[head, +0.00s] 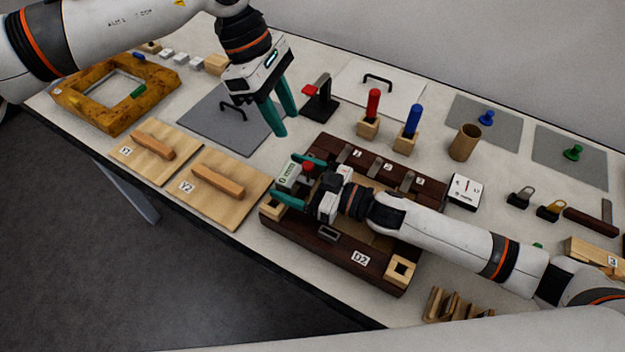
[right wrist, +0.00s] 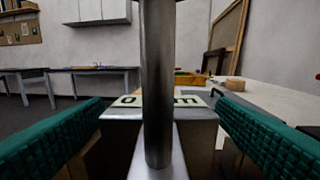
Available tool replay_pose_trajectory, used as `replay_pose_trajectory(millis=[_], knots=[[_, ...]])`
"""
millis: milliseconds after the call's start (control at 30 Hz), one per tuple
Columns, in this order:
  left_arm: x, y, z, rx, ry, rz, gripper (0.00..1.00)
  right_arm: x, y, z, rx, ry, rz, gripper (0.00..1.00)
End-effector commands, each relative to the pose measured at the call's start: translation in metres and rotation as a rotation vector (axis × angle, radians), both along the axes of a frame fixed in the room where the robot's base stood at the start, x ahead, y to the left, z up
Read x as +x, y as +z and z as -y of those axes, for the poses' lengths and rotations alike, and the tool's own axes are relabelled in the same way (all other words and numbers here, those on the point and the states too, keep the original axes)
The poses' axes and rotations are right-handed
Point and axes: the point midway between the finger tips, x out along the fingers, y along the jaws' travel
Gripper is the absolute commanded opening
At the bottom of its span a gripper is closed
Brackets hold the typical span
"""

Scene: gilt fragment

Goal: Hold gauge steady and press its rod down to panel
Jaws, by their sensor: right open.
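The gauge (head: 288,175) is a small pale block with a "0 mm" label. It stands at the left end of the dark wooden panel (head: 340,262), marked D2. A red part shows beside it. In the right wrist view, a vertical metal rod (right wrist: 157,85) rises in front of the gauge's labelled face (right wrist: 190,118). My right gripper (head: 284,178) is open, its teal fingers on either side of the gauge; I see no clear contact. My left gripper (head: 284,122) is open and empty, pointing down above and behind the gauge. The rod's lower end is hidden in the head view.
Two wooden boards with handles (head: 218,182) lie left of the panel. A black stand with a red top (head: 318,98) and red- and blue-handled tools (head: 373,106) stand behind. A white dial box (head: 463,190) is at the panel's right. My right forearm crosses over the panel.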

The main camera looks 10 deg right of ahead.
Motion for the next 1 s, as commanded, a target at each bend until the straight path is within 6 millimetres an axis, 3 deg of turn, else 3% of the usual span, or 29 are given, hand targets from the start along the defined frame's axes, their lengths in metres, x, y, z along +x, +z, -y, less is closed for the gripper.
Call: replay_pose_trajectory(millis=[433,733,867,967,1000], knots=[[0.000,0.000,0.000,0.000,0.000,0.000,0.36,0.005,0.000,-0.008,0.000,0.000,0.000,0.78],[0.000,0.000,0.000,0.000,0.000,0.000,0.36,0.005,0.001,-0.008,0.000,0.000,0.000,0.29],[-0.003,-0.003,0.003,0.016,-0.049,0.019,0.17,0.005,0.001,-0.008,0.000,0.000,0.000,0.29],[-0.009,-0.013,0.013,0.069,-0.215,0.085,0.00,0.005,0.001,-0.008,0.001,0.000,0.000,0.29],[-0.011,-0.017,0.018,0.097,-0.302,0.119,0.00,0.005,0.001,-0.008,0.001,0.000,0.000,0.29]])
